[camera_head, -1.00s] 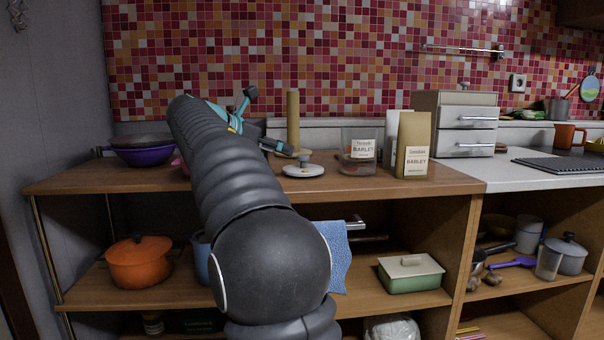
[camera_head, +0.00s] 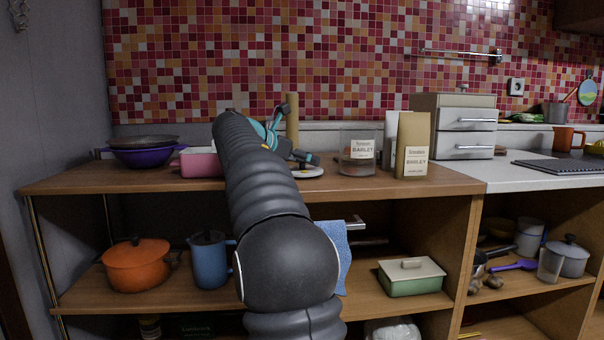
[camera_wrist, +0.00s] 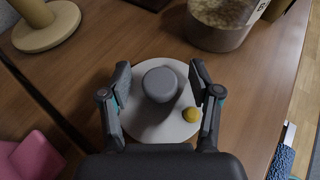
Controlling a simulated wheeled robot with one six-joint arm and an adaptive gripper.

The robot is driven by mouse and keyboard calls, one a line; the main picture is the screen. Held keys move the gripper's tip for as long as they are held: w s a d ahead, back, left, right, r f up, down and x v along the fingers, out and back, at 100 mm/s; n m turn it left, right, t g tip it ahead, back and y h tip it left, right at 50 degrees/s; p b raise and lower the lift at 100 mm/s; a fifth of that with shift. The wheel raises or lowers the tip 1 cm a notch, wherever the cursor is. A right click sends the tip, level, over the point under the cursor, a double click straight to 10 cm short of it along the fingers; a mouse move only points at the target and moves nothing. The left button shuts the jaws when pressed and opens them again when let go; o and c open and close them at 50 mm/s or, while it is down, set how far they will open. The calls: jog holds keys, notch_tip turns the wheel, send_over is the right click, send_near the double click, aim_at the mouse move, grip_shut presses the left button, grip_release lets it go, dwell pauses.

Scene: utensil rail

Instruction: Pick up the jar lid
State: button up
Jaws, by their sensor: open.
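The jar lid (camera_wrist: 148,72) is a pale round disc with a grey knob (camera_wrist: 161,84) in its middle. The lid lies flat on the wooden counter. In the head view the lid (camera_head: 308,173) is partly hidden behind my gripper. My gripper (camera_wrist: 163,84) is open, with one finger on each side of the knob and gaps between fingers and knob. In the head view my gripper (camera_head: 300,135) is over the lid, largely hidden by my arm.
A glass barley jar (camera_head: 357,153) stands to the right of the lid, with a paper barley bag (camera_head: 411,145) beyond. A wooden roll holder (camera_head: 292,122) stands behind. A pink dish (camera_head: 198,163) and a purple bowl (camera_head: 143,157) are at left. Counter between lid and jar is clear.

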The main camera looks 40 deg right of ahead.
grip_shut()
